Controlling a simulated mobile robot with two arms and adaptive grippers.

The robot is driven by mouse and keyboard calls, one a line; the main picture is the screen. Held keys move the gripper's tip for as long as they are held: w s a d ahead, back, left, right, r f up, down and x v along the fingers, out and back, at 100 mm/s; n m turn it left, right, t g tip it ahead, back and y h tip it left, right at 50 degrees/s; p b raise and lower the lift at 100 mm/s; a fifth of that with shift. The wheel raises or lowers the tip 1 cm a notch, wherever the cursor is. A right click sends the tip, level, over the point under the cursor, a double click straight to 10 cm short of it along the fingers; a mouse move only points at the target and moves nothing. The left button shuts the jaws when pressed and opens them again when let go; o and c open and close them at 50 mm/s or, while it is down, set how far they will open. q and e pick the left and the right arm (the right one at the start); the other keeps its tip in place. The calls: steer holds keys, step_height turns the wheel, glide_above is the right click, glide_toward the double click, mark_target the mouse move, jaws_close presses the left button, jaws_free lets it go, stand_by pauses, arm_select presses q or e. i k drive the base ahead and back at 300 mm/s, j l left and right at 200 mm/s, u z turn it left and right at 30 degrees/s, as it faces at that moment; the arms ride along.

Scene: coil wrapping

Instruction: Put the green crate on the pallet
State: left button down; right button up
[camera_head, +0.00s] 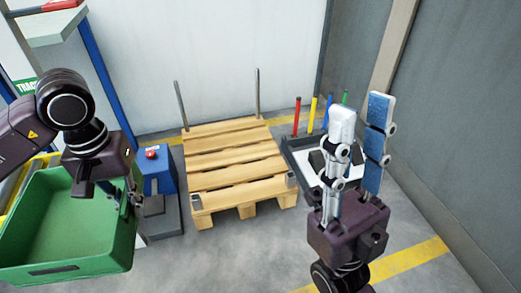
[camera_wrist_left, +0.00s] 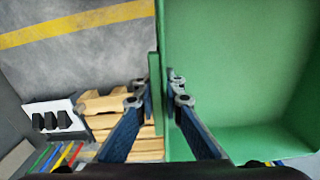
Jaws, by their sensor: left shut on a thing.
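The green crate (camera_head: 62,232) is at the lower left of the head view, cut off by the left edge. It is empty where I can see inside. My left gripper (camera_head: 131,199) is shut on its right wall; in the left wrist view (camera_wrist_left: 160,88) the fingers sit on both sides of the crate wall (camera_wrist_left: 154,95). The wooden pallet (camera_head: 232,161) lies on the floor at the middle, right of the crate and apart from it; its top is bare. My right gripper (camera_head: 361,112) is open and empty, fingers pointing up, right of the pallet.
Two grey posts (camera_head: 181,105) stand at the pallet's back corners, with low brackets (camera_head: 196,202) at the front. A blue box with a red button (camera_head: 158,172) stands between crate and pallet. A dark tray (camera_head: 296,160) with coloured sticks (camera_head: 313,115) is at right. A blue-framed shelf (camera_head: 100,85) is at left.

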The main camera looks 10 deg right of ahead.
mark_target(231, 151)
steer(key=i+l+z, duration=0.1)
steer(key=i+l, duration=0.2)
steer(key=i, duration=0.15)
steer(key=i+l+z, duration=0.1)
steer(key=i+l, duration=0.2)
steer(key=i, duration=0.15)
steer(key=i+j, duration=0.15)
steer(key=i, duration=0.15)
steer(key=i+j+z, duration=0.1)
steer(key=i, duration=0.2)
